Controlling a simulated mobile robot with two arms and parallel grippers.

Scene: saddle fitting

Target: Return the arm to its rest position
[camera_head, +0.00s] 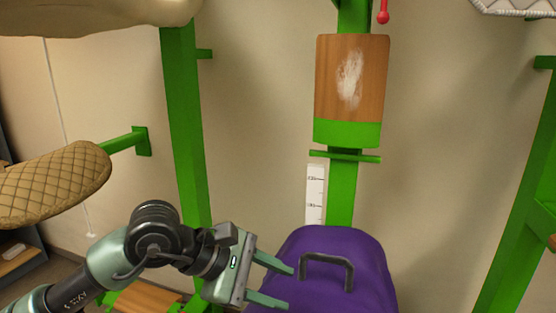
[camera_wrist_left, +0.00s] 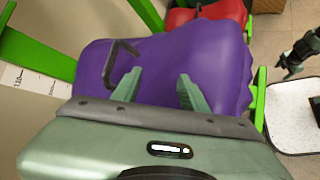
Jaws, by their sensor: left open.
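My left arm comes in from the lower left in the head view. My left gripper (camera_head: 290,288) is open and empty, its two green fingers apart beside the purple saddle (camera_head: 365,268). The saddle has a dark handle (camera_head: 328,258) on top, just right of the fingertips. In the left wrist view the fingers (camera_wrist_left: 160,74) lie in front of the purple saddle (camera_wrist_left: 215,60), with the handle (camera_wrist_left: 120,50) near the left finger. Whether the fingers touch the saddle is unclear. A dark arm end, possibly my right gripper (camera_wrist_left: 296,62), shows small at the right edge; its jaws are unclear.
A green post carries a wooden block (camera_head: 375,75) with a white smudge, and a white scale (camera_head: 315,192) below it. A quilted tan saddle (camera_head: 60,182) hangs on a green bracket at left. A red saddle (camera_wrist_left: 215,14) sits behind the purple one.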

